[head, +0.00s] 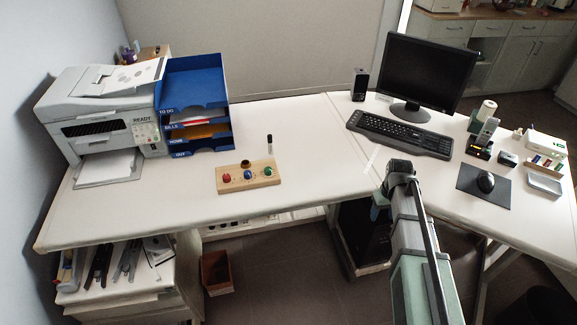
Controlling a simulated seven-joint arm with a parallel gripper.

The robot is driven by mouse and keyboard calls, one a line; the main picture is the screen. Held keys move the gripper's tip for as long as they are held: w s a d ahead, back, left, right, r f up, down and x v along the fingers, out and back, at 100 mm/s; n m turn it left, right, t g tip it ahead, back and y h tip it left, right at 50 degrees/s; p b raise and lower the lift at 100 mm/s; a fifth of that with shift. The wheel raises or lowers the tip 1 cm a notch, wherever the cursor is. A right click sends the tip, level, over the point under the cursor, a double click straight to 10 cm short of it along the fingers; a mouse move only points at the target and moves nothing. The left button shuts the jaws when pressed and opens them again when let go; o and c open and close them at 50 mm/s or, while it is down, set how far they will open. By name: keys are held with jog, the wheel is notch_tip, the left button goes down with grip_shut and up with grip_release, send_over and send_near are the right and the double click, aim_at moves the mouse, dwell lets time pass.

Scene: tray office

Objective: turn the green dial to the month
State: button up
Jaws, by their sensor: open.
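A light wooden block (234,188) lies on the white desk, left of centre in the head view. It carries a red dial (227,178), a blue dial (248,174) and a green dial (268,171) in a row. The green dial is at the right end. Its marks and where it points are too small to read. My arm reaches in from the bottom right and bends near the desk's front edge, well to the right of the block. My gripper does not show, and nothing of mine touches the dials.
A small dark-topped upright object (270,143) stands behind the block. A blue tray stack (205,80) and a printer (105,105) stand at the back left. A keyboard (400,134) and monitor (428,70) are to the right. The desk (320,160) between block and arm is clear.

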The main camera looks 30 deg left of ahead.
jog(key=a+r+n, duration=0.1)
jog(key=a+r, duration=0.2)
jog(key=a, duration=0.4)
jog(key=a+r+n, duration=0.2)
jog(key=a+r, duration=0.1)
jog(key=a, duration=0.4)
jog(key=a+r+n, duration=0.2)
jog(key=a+r, duration=0.1)
jog(key=a, duration=0.5)
jog(key=shift+w+r, duration=0.1)
jog(key=shift+w, duration=0.2)
jog(key=s+a+r+n, duration=0.35)
jog(key=a+r, duration=0.25)
jog(key=a, duration=0.6)
notch_tip(320, 180, up, 4)
jog(key=n, duration=0.2)
send_over(268, 169)
notch_tip(268, 169, down, 13)
jog(key=shift+w, duration=0.1)
jog(key=shift+c, duration=0.5)
grip_shut()
jog(key=shift+m, duration=2.75)
